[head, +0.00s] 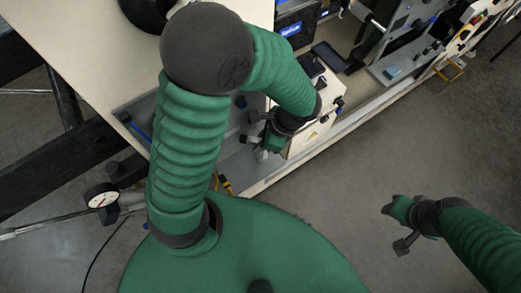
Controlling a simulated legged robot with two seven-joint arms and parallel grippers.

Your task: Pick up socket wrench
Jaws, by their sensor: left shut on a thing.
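My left gripper (258,138) is at the end of the green-sleeved arm that bends over the middle of the head view. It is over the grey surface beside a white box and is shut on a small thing. A pale bit shows just below the fingers; it may be part of the socket wrench, but it is too small and too covered to tell its shape. I cannot make out the socket wrench clearly anywhere else. My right gripper (394,228) hangs over the bare floor at the right, away from the bench.
A white box (322,126) stands right beside my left gripper. Dark bins (297,25) and a black tray (330,56) lie behind it. The grey floor (400,140) at the right is clear.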

